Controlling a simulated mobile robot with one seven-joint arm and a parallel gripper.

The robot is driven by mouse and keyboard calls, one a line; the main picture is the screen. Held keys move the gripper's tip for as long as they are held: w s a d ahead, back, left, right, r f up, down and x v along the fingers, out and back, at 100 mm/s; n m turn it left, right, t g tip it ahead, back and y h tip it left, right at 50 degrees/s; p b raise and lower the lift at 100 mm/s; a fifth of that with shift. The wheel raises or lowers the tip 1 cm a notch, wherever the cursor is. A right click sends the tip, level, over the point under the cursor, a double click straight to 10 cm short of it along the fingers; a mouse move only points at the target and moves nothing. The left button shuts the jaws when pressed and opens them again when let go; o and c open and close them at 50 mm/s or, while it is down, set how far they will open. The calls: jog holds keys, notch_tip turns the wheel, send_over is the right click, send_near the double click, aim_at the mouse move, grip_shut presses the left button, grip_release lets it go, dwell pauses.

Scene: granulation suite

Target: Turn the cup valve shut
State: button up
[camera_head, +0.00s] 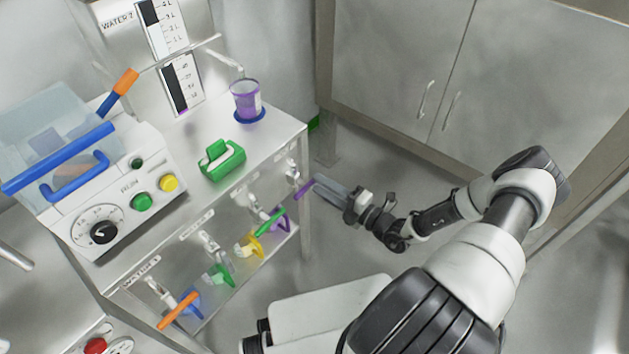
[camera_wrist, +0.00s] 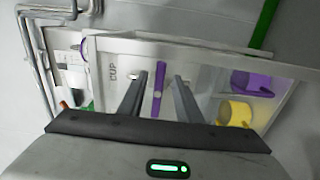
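The cup valve has a purple lever handle (camera_head: 304,189) at the right end of the bench front. In the wrist view, the handle (camera_wrist: 158,82) stands upright in the picture, beside the "CUP" label (camera_wrist: 112,72). My gripper (camera_head: 318,186) is at the handle. In the wrist view, the fingers of my gripper (camera_wrist: 160,80) are apart, with the handle between them and a gap on each side. A clear cup with purple contents (camera_head: 246,100) stands on a blue base (camera_head: 250,115) on the bench.
Other valves along the bench front have an orange handle (camera_head: 178,311) and a green handle (camera_head: 270,222). Coloured containers, including a yellow one (camera_head: 249,245), stand below them. A green container (camera_head: 222,160) and a control box (camera_head: 120,200) sit on top. Cabinets (camera_head: 440,70) stand behind; floor is open between.

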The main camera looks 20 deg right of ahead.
jog(key=p+v, duration=0.1)
jog(key=v, duration=1.3)
